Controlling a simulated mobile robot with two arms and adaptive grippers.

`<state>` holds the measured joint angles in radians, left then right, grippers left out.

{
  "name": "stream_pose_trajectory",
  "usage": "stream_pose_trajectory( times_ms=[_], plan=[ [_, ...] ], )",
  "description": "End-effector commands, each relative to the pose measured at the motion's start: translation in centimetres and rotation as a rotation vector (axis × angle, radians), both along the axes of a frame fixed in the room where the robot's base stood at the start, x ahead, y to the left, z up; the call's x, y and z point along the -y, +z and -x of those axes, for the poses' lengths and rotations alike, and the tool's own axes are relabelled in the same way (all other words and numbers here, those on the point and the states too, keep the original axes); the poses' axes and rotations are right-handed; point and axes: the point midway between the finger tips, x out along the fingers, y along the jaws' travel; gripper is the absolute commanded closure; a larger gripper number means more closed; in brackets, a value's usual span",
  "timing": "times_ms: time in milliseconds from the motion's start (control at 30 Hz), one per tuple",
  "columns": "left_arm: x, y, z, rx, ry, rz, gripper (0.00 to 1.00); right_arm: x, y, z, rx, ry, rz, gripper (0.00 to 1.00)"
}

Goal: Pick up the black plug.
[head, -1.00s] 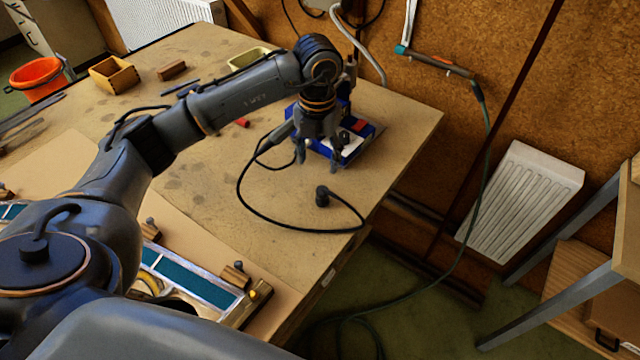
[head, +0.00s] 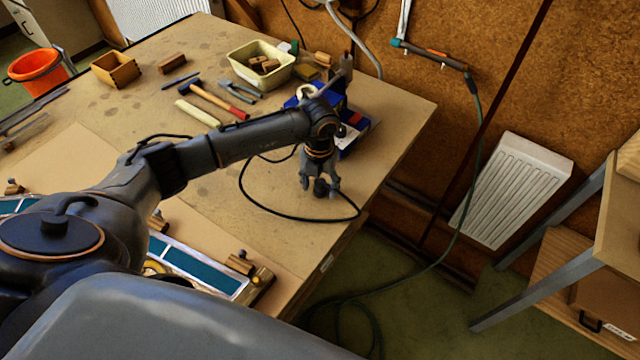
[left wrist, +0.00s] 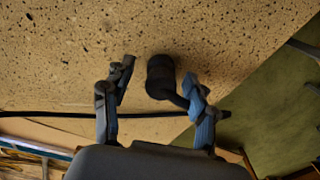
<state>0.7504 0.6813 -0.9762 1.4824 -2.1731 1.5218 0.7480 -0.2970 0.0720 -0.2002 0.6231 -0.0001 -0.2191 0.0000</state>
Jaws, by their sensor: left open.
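The black plug (head: 321,187) sits on the bench near its right edge, with its black cable looping around on the bench top. My left gripper (head: 320,186) is directly at the plug, pointing down, with its fingers apart. In the left wrist view the plug (left wrist: 160,77) shows between the two open fingers (left wrist: 158,88), closer to the right finger. I cannot tell whether that finger touches it. My right gripper is not in view.
A blue device (head: 352,134) stands behind my left arm. A hammer (head: 215,99), pliers (head: 235,90) and a cream tub (head: 240,70) lie farther back. The leaded panel (head: 195,268) is at the front. The bench's right edge is close to the plug.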

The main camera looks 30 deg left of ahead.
Motion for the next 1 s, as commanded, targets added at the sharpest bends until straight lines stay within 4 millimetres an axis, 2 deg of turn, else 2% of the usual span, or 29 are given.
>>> stream_pose_trajectory(
  times_ms=[133,400,433,767,933,1000],
  plan=[
    [0.0,0.0,0.0,0.001,0.000,0.000,0.42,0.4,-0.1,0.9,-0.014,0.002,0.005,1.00],
    [0.0,0.0,0.0,0.001,0.000,0.000,0.97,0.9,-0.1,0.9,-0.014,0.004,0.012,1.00],
    [0.0,0.0,0.0,0.001,0.000,0.000,0.99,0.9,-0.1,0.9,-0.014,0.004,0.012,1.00],
    [0.0,0.3,-0.1,0.002,0.001,0.001,1.00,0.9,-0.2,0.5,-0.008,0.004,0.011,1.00],
    [0.0,1.7,-0.2,0.004,0.001,0.001,1.00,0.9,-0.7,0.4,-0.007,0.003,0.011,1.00],
    [0.0,2.8,-0.2,0.006,-0.001,0.000,1.00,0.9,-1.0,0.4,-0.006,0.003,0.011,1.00]
  ],
)
